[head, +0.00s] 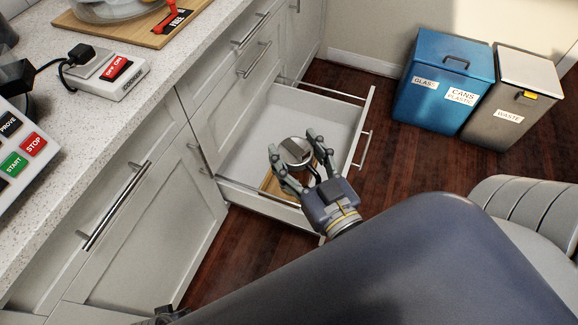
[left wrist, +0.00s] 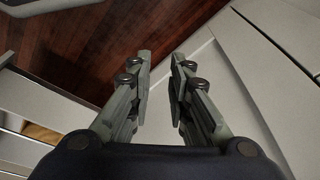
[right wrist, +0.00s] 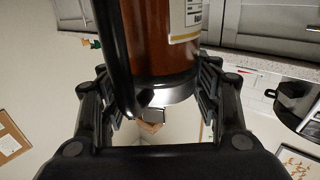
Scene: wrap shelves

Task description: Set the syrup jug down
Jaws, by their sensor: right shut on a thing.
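The syrup jug (head: 296,151) shows in the head view as a round metal top between the fingers of my right gripper (head: 297,156). The right wrist view shows its amber body (right wrist: 158,42), a pale label, a black handle and a metal band. My right gripper is shut on the jug and holds it over the open drawer (head: 246,147). I cannot tell whether the jug's base touches anything. My left gripper (left wrist: 161,62) is open and empty in the left wrist view, with a narrow gap between its fingers and cabinet fronts and wood floor beyond.
A wooden piece (head: 268,186) lies inside the drawer, near its front edge. A speckled counter (head: 120,120) with a switch box (head: 108,74) runs along the left. A blue bin (head: 444,85) and a grey waste bin (head: 510,98) stand at the back right.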

